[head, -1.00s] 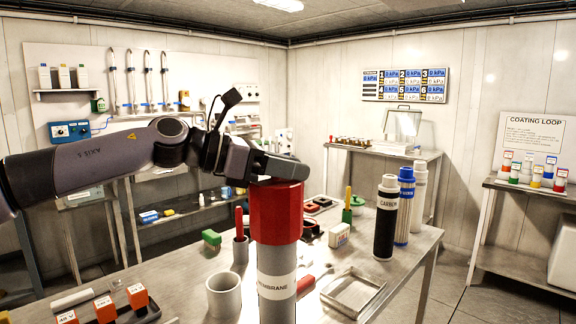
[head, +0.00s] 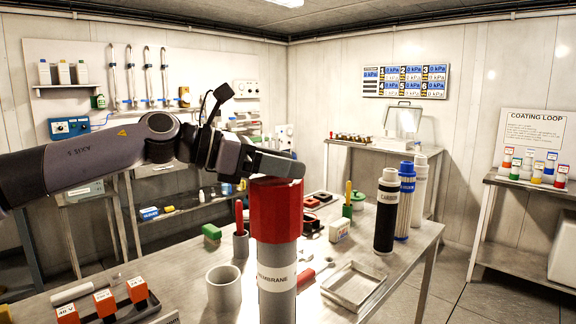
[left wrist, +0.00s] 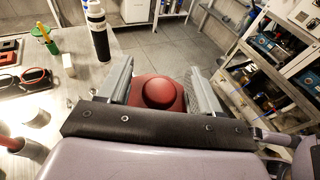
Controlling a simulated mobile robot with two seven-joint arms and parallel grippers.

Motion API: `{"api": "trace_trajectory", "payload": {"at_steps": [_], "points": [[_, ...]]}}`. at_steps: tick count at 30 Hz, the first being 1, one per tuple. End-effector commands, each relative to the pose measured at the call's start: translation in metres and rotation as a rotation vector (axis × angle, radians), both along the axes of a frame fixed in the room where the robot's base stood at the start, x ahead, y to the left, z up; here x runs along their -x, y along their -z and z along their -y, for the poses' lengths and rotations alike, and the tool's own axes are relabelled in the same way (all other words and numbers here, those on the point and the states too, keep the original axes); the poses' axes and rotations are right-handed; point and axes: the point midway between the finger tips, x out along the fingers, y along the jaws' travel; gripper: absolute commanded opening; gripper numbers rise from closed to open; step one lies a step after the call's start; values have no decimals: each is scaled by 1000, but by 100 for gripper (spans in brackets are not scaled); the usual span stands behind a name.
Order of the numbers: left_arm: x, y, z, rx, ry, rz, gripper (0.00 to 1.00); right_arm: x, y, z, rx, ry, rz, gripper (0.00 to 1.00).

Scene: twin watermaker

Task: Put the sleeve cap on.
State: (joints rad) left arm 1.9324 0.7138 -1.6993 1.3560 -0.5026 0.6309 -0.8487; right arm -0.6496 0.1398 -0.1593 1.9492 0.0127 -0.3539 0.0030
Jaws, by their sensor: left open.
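The red sleeve cap (head: 275,212) sits upright on top of the grey sleeve labelled MEMBRANE (head: 277,284), with no gap visible between them. My left gripper (head: 293,166) is directly above the cap, close to its top. In the left wrist view its two fingers (left wrist: 158,82) are spread apart, with the cap's round red knob (left wrist: 160,92) between and below them. The gripper appears open and clear of the knob. The head view hides the knob behind the gripper. My right gripper is not in view.
A grey cup (head: 224,289) and an empty metal tray (head: 353,286) stand on the bench beside the sleeve. Black, blue and white filter bottles (head: 386,212) stand at the back right. Orange-topped blocks (head: 104,304) are at the front left.

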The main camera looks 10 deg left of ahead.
Motion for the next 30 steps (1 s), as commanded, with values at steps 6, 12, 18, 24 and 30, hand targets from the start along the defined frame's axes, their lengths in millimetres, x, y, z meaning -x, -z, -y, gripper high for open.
{"api": "trace_trajectory", "payload": {"at_steps": [6,12,18,24,30], "points": [[15,-8,-32,2,-3,0,64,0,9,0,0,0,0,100],[24,-14,-49,1,0,0,64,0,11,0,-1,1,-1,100],[26,-16,-51,0,0,-1,64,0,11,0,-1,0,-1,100],[26,-16,-51,0,0,-1,64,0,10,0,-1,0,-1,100],[26,-15,-51,1,1,-1,64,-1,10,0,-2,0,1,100]]}}
